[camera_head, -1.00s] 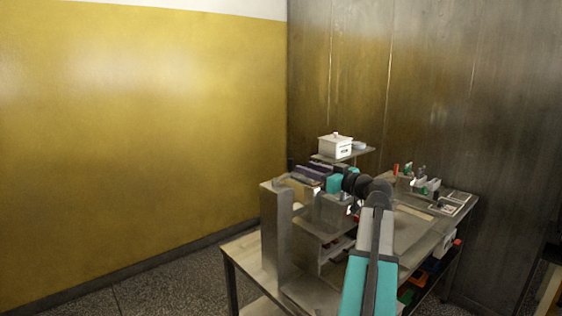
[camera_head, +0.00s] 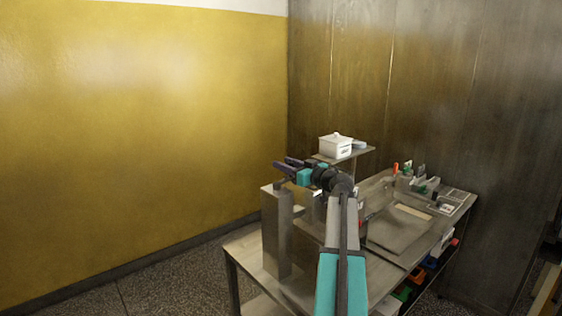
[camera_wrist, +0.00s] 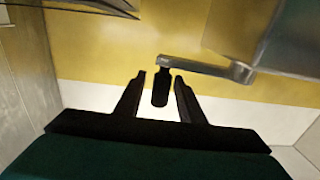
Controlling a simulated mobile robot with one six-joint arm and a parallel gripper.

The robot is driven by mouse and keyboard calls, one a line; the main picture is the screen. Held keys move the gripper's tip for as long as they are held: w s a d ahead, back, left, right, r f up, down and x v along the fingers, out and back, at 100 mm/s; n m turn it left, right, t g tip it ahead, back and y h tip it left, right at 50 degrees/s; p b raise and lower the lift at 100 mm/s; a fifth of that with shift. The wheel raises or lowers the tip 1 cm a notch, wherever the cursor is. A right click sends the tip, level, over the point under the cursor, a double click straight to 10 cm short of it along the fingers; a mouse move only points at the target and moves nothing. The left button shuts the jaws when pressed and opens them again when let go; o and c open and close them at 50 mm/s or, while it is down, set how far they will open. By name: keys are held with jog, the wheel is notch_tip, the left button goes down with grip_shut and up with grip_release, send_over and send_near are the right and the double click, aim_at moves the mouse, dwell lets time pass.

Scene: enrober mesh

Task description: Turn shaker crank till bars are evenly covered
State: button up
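In the wrist view, a crank shows as a grey metal arm (camera_wrist: 208,66) with a dark upright knob (camera_wrist: 160,92) at its left end. My gripper (camera_wrist: 159,78) has one dark finger on each side of the knob. A gap shows between the knob and each finger, so the gripper is open around it. In the head view, my gripper (camera_head: 285,164) is above the grey upright housing (camera_head: 278,232) at the left end of the bench. I cannot make out the crank there. My arm hides much of the machine, and no bars can be made out.
The bench (camera_head: 247,253) stands near a yellow wall and a metal wall. A lidded white box (camera_head: 336,146) sits on a raised shelf behind. Small bottles and holders (camera_head: 418,187) stand at the right end, with coloured bins (camera_head: 418,278) below.

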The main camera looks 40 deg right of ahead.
jog(key=shift+w, duration=0.7)
